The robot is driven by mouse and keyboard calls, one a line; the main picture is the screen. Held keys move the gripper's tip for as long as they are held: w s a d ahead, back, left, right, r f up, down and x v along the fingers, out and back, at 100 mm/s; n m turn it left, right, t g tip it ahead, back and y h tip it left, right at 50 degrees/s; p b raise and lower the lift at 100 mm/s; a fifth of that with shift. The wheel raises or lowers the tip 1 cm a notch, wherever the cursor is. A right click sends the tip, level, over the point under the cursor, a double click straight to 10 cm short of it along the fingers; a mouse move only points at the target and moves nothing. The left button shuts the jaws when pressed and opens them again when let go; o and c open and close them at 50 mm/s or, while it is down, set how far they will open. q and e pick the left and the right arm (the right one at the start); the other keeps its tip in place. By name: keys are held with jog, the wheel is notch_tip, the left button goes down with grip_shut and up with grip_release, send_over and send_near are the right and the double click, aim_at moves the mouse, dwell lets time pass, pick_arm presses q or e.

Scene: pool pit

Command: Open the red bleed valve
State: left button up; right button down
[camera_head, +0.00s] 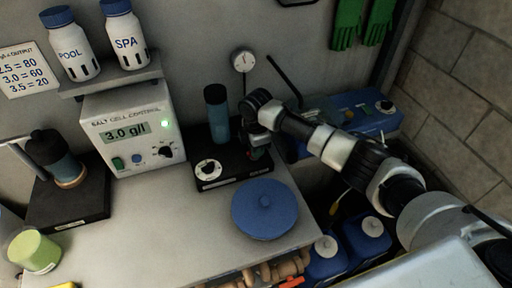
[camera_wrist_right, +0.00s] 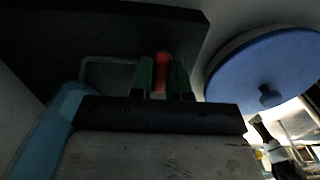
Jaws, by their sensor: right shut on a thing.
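The red bleed valve (camera_wrist_right: 162,66) shows in the right wrist view as a small red handle between two green fingers. My right gripper (camera_wrist_right: 162,80) is shut on it. In the head view my right gripper (camera_head: 256,152) reaches down beside the blue cylinder (camera_head: 217,114) on a black base (camera_head: 232,170). The arm and gripper mostly hide the valve there. How far the valve is turned cannot be told. My left gripper is not in view.
A round blue lid (camera_head: 265,209) lies on the grey counter (camera_head: 150,225) close to the gripper. A salt cell control box (camera_head: 133,128) stands left, under a shelf with POOL (camera_head: 70,47) and SPA (camera_head: 125,38) bottles. A pressure gauge (camera_head: 243,61) is on the wall.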

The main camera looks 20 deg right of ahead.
jog(key=shift+w+r, duration=0.1)
jog(key=c, duration=1.1)
grip_release()
